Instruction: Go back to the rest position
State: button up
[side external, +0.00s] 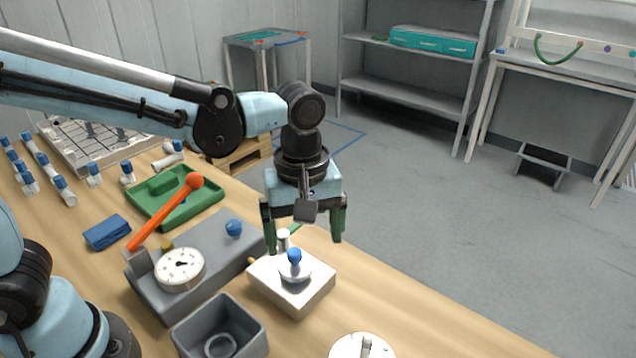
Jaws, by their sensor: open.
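My gripper (304,240) hangs over the right edge of the wooden table, its two green fingers apart and pointing down. A white block (290,284) with a round metal fitting and a blue knob (294,256) sits on the table just below and in front of the gripper in the picture. From this view I cannot tell the exact gap between the fingers and the block.
A grey fixture (215,255) with a dial (180,269) and an upright-slanting orange-tipped lever (165,212) stands left of the gripper.

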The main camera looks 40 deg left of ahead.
jog(key=s+d+r+m, duration=0.1)
jog(key=s+d+m, duration=0.1)
jog(key=d, duration=0.8)
jog(key=s+d+r+m, duration=0.2)
jog(key=d, duration=0.8)
jog(key=shift+d, duration=0.3)
